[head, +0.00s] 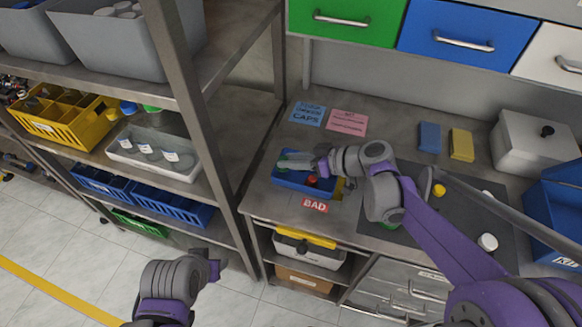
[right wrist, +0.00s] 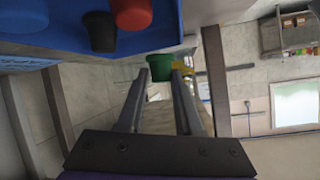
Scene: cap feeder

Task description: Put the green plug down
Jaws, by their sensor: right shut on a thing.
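The green plug (right wrist: 160,64) is between the fingertips of my right gripper (right wrist: 162,74) in the right wrist view. In the head view, my right gripper (head: 284,164) reaches over the blue tray (head: 290,186) behind the red BAD label (head: 314,205). A red plug (head: 311,181) is in that tray. The right wrist view shows the red plug (right wrist: 131,12) and a black plug (right wrist: 100,32) by the blue tray wall (right wrist: 165,40). The held plug is apart from them. My left gripper (head: 214,268) is low in front of the shelf, its fingers unclear.
A dark mat (head: 455,215) holds a yellow cap (head: 439,190) and a white cap (head: 488,242). Blue (head: 429,137) and yellow (head: 461,145) blocks lie behind it. A metal box (head: 530,145) stands right. The shelf post (head: 190,110) rises left of the bench.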

